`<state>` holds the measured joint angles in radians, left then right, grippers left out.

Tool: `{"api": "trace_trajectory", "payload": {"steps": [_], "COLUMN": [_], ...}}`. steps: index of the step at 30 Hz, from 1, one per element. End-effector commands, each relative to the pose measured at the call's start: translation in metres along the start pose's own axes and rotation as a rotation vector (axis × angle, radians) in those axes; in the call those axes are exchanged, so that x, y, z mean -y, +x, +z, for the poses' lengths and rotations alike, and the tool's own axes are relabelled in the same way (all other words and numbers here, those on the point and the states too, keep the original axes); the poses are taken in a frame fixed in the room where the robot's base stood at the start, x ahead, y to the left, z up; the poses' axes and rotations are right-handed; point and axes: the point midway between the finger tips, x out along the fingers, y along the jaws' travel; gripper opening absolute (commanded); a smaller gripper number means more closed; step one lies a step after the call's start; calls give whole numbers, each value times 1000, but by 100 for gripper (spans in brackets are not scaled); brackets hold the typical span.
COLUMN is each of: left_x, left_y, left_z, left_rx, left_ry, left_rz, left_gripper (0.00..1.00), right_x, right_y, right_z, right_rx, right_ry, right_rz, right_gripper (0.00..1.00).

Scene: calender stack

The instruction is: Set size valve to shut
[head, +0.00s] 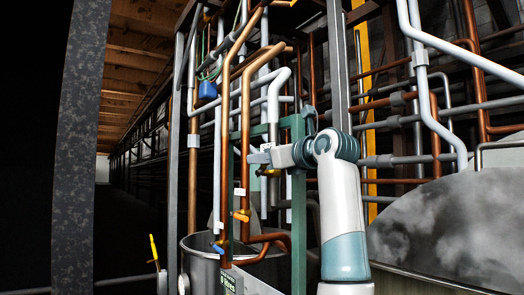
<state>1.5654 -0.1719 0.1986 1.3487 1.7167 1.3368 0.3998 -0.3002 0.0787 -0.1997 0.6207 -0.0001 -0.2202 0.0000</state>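Several small valves sit on the upright pipes in the middle. One has an orange handle (241,215) below a small white tag (240,191). One has a blue handle (219,247) low down near the vat. A yellow-orange handle (268,172) shows just below my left gripper (256,158). I cannot read the tags, so I cannot tell which is the size valve. My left gripper points left in front of the green frame, near the pipes. Its fingers are too small to tell open from shut. My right gripper is out of view.
A round metal vat (200,262) stands behind the valves. A green upright frame (299,215) and copper and grey pipes crowd the middle. A large grey rounded tank (455,235) fills the right. A yellow lever (154,250) stands at lower left. A grey post (75,150) rises at left.

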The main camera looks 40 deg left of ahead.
Motion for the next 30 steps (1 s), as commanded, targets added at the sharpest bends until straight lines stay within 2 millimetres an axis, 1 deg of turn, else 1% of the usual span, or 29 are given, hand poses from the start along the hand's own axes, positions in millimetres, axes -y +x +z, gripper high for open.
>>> {"api": "trace_trajectory", "payload": {"steps": [1,4,13,14,15,17,25,30], "left_x": [0,0,0,0,0,0,-1,-5], "left_y": [3,7,8,8,8,8,7,5], "left_z": [1,0,0,0,0,0,-1,-2], "left_rx": [0,0,1,1,1,0,2,14], "left_ry": [1,0,-1,-1,-1,-1,-1,-2], "left_rz": [1,1,0,0,0,0,0,-3], "left_gripper": [32,32,32,25,15,1,0,0], "right_x": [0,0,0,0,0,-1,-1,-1], "right_y": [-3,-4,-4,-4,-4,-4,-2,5], "right_z": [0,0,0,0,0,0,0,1], "right_rx": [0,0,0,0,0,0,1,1], "right_ry": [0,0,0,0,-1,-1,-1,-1], "right_rz": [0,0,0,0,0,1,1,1], "right_gripper": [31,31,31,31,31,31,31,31]}}
